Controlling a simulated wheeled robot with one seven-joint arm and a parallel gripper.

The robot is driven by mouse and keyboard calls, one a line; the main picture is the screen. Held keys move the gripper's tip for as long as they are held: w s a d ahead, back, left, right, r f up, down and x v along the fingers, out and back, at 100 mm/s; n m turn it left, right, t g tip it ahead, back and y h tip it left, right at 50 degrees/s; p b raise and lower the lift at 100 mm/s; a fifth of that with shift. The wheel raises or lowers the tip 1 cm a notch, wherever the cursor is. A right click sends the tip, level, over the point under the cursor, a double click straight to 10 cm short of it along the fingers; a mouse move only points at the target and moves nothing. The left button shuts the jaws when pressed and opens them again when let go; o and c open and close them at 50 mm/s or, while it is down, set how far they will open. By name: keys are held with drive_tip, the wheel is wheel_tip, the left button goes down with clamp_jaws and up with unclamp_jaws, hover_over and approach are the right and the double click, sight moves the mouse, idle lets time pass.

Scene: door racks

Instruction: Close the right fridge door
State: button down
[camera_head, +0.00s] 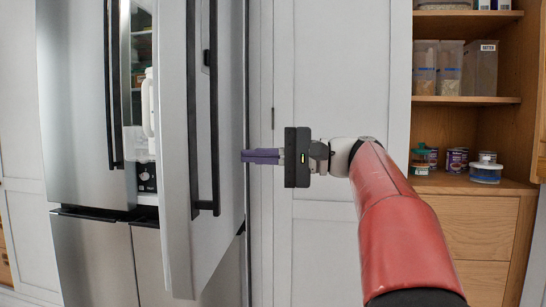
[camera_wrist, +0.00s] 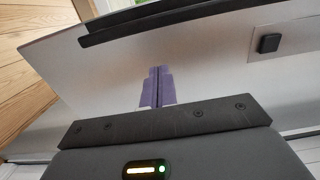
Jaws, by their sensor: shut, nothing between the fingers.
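The right fridge door (camera_head: 228,110) stands ajar in the head view, swung out toward me, with its outer face turned to the right. Its long black handle (camera_head: 214,130) runs upright near the free edge and crosses the top of the wrist view (camera_wrist: 170,18). My gripper (camera_head: 246,156) is to the right of the door, its purple fingers pointing left at the outer face. The fingers are together and empty. In the wrist view the fingertips (camera_wrist: 158,70) lie over the pale door face (camera_wrist: 215,65); I cannot tell whether they touch it.
The left fridge door (camera_head: 75,100) looks shut. A white jug (camera_head: 148,105) shows inside the open fridge. White cabinet panels (camera_head: 330,70) stand behind my gripper. Wooden shelves (camera_head: 465,100) with containers and cans are at the right.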

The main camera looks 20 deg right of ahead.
sight(204, 156)
drive_tip(key=x, duration=0.7)
drive_tip(key=shift+w+a, duration=0.15)
drive_tip(key=shift+a, duration=0.1)
